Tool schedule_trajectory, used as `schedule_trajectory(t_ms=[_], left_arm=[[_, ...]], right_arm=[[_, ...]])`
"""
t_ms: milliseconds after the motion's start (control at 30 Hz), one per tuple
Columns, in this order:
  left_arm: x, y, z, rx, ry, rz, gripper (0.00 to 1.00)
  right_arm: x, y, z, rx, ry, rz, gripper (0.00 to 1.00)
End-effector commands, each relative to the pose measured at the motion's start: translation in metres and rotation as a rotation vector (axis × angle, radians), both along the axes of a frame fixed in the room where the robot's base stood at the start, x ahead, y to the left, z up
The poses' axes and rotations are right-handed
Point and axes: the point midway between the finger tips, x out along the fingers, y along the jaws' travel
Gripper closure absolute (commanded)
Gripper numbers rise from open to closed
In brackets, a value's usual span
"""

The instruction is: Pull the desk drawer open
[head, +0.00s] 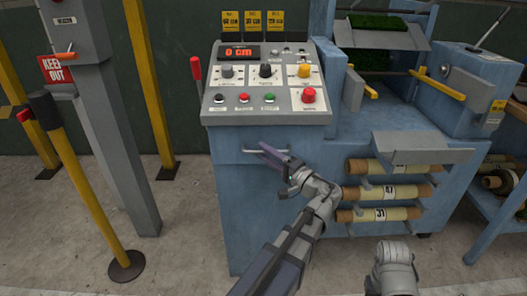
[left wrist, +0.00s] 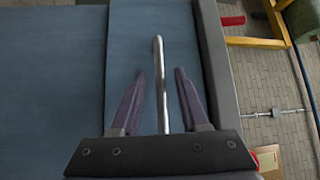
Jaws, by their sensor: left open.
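The drawer's metal bar handle (head: 249,151) is on the blue front (head: 228,185) of the desk, below the control panel. My left gripper (head: 273,156) is at the right part of this handle, with its purple fingers partly hiding it. In the left wrist view, the silver handle (left wrist: 158,50) runs between the two open fingers of the left gripper (left wrist: 161,74), with a gap showing on each side. The drawer's edges are hard to make out in the head view, and I see no clear gap there.
The control panel (head: 262,77) with knobs and buttons overhangs the handle. Several rolls (head: 385,192) sit in a rack at the right of my left gripper. A yellow post (head: 82,185) and grey pillar (head: 118,140) stand at left.

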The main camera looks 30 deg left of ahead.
Motion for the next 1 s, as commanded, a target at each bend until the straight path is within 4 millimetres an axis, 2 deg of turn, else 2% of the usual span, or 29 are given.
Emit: schedule_trajectory(t_ms=[200,467,867,1000], left_arm=[[0.0028,0.0126,0.0017,0.0,0.0,0.0,0.55],[0.0029,0.013,0.0015,0.0,0.0,0.0,0.55],[0.0028,0.0127,0.0015,0.0,0.0,0.0,1.0],[0.0028,0.0127,0.0014,-0.001,0.0,0.0,1.0]], right_arm=[[0.0,0.0001,0.0017,0.0,0.0,0.0,0.5],[0.0,0.0001,0.0016,0.0,0.0,0.0,0.5],[0.0,0.0001,0.0016,0.0,0.0,0.0,0.5],[0.0,0.0001,0.0015,0.0,0.0,0.0,0.5]])
